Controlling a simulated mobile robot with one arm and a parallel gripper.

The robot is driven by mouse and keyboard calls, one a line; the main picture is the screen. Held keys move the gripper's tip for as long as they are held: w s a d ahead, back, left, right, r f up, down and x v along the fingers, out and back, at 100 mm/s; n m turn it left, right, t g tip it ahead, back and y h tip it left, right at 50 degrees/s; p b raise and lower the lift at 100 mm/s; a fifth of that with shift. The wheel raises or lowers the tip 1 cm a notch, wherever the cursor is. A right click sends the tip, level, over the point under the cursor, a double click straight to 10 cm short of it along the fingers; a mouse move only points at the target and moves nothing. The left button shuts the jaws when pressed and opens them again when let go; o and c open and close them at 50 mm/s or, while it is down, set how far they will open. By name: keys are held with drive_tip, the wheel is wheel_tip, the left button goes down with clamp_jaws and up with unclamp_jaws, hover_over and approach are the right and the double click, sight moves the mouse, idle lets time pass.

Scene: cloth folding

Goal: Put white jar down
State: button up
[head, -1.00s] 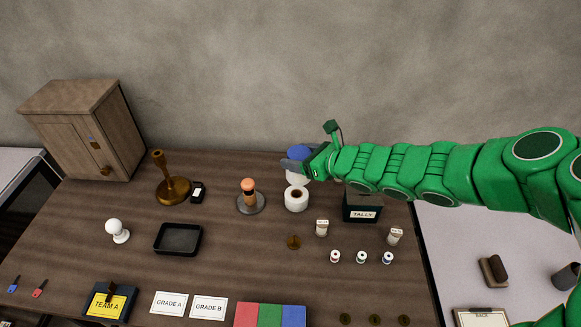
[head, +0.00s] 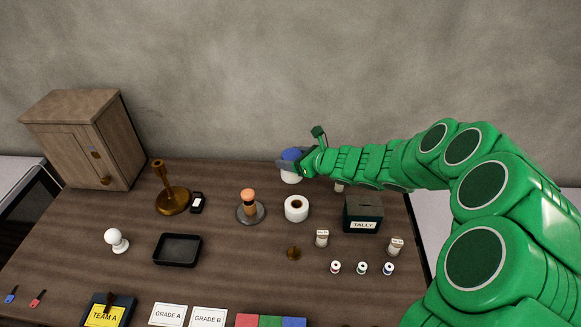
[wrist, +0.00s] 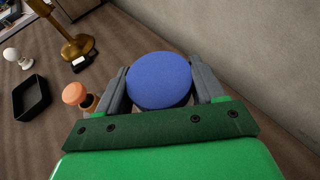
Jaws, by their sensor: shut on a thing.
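The white jar (head: 290,177) with a blue lid is near the back edge of the table, behind the white roll. In the wrist view its round blue lid (wrist: 159,80) fills the space between the two grey fingers. My gripper (head: 291,164) is shut on the jar, with one finger on each side. The jar looks upright. My gripper hides its lower part in the wrist view, and I cannot tell whether its base touches the table.
The white roll (head: 296,208) stands just in front of the jar. A peg on a round base (head: 250,208) is to the left, and the TALLY box (head: 362,214) to the right. Bare table (head: 225,180) shows left of the jar. The wall is close behind.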

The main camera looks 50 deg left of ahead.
drive_tip(key=shift+w+a+f, duration=0.25)
drive_tip(key=shift+a+f, duration=0.15)
drive_tip(key=shift+f, duration=0.2)
drive_tip(key=shift+w+a+f, duration=0.25)
drive_tip(key=shift+a+f, duration=0.15)
drive_tip(key=shift+f, duration=0.15)
drive_tip(key=shift+w+a+f, duration=0.25)
drive_tip(key=shift+a+f, duration=0.15)
drive_tip(key=shift+f, duration=1.55)
drive_tip(key=shift+f, duration=0.1)
drive_tip(key=o, duration=1.4)
drive_tip(key=v, duration=1.2)
drive_tip(key=shift+s+d, duration=0.1)
